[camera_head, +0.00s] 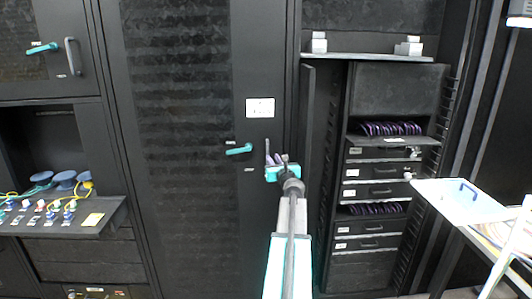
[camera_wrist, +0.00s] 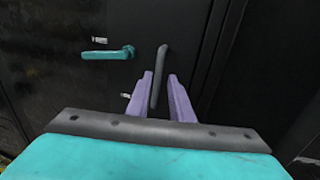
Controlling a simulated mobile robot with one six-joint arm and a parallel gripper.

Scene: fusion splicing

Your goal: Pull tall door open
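The tall door (camera_head: 197,220) is a black cabinet door with a dark mesh panel, and it looks closed. It has a teal lever handle (camera_head: 239,150), which also shows in the wrist view (camera_wrist: 108,53), and a dark upright pull handle (camera_head: 267,147) near its right edge. My gripper (camera_head: 276,159) is at the pull handle. In the wrist view its two purple fingers are apart, with the pull handle (camera_wrist: 162,60) showing between them. I see no clear contact between the fingers and the handle.
An open rack bay with drawers (camera_head: 375,170) and a shelf (camera_head: 375,57) stands right of the door. A white-topped table (camera_head: 460,200) is at the far right. A ledge with connectors and cables (camera_head: 60,225) juts out at the left. An upper left door has a similar handle (camera_head: 73,57).

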